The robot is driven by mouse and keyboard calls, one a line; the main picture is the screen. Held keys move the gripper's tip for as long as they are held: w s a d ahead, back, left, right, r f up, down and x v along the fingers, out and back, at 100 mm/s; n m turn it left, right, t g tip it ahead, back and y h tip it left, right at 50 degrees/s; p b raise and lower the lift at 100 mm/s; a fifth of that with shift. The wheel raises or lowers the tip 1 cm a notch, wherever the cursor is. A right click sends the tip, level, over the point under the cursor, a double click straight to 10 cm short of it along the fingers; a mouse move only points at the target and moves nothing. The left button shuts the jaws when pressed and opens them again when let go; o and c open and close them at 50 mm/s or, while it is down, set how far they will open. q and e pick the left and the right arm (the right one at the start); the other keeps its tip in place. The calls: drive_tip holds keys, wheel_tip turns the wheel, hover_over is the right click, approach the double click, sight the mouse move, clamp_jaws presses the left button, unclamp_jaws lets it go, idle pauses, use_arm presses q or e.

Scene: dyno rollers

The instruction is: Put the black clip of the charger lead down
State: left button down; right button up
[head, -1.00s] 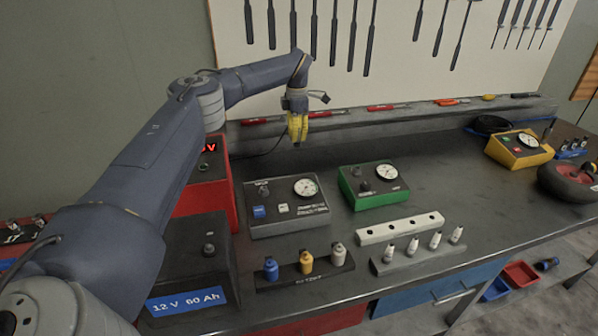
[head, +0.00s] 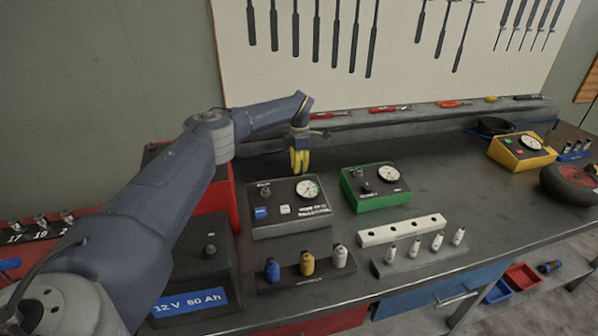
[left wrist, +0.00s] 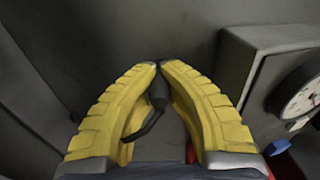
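My left gripper (head: 299,170) is low over the bench, just behind the grey box with a dial. In the left wrist view its yellow fingers (left wrist: 160,66) are closed around the black clip (left wrist: 158,92), with fingertips nearly together. A dark lead (left wrist: 143,130) curves from the clip between the fingers. Dark grey bench surface lies beyond the fingertips; I cannot tell whether the clip touches it. The clip is hidden by the fingers in the head view. The red charger (head: 222,192) stands left of the gripper, partly behind my arm. My right gripper is not in view.
The grey dial box (head: 290,224) stands close in front of the gripper. A green dial box (head: 376,200) is to its right. A black 12 V battery (head: 208,255) stands front left. A ledge with tools (head: 420,122) runs behind. Bench behind the green box is clear.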

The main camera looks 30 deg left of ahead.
use_arm(q)
drive_tip(key=shift+f, duration=0.8)
drive_tip(key=shift+f, duration=0.1)
drive_tip(key=c, duration=1.6)
unclamp_jaws()
drive_tip(key=shift+f, duration=0.1)
wheel_tip(320, 180, up, 12)
drive_tip(key=shift+r, duration=0.2)
